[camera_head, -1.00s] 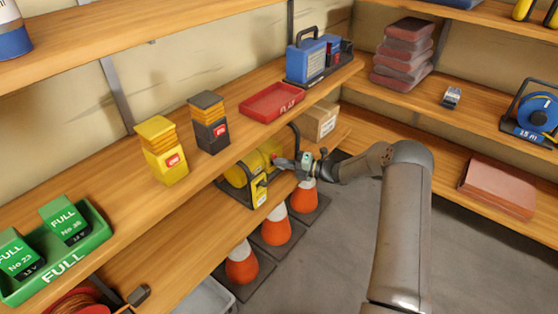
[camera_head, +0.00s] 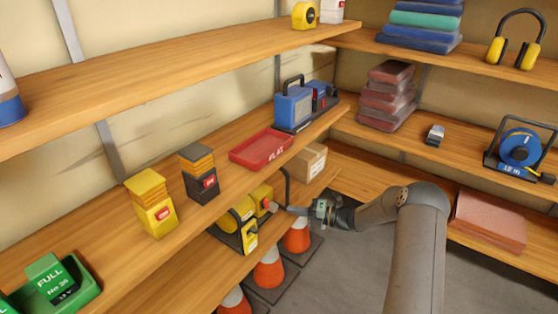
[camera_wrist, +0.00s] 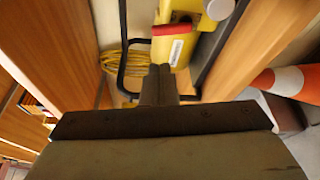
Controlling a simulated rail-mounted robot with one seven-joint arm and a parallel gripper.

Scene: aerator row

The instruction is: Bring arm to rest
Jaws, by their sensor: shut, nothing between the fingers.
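My gripper (camera_head: 297,210) is at the end of my arm, in front of the lower left shelf. It is shut and holds nothing. In the wrist view its closed fingers (camera_wrist: 159,84) point toward a yellow machine (camera_wrist: 177,45) with a red part and a dark tube frame. In the head view this yellow machine (camera_head: 240,222) stands on the lower shelf, just left of my gripper. I cannot tell whether the fingertips touch its frame.
A cardboard box (camera_head: 308,162) is behind the gripper. The middle shelf above holds a red tray (camera_head: 262,148), a blue device (camera_head: 297,105) and yellow and black packs. Open grey floor (camera_head: 350,270) lies beside the cones.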

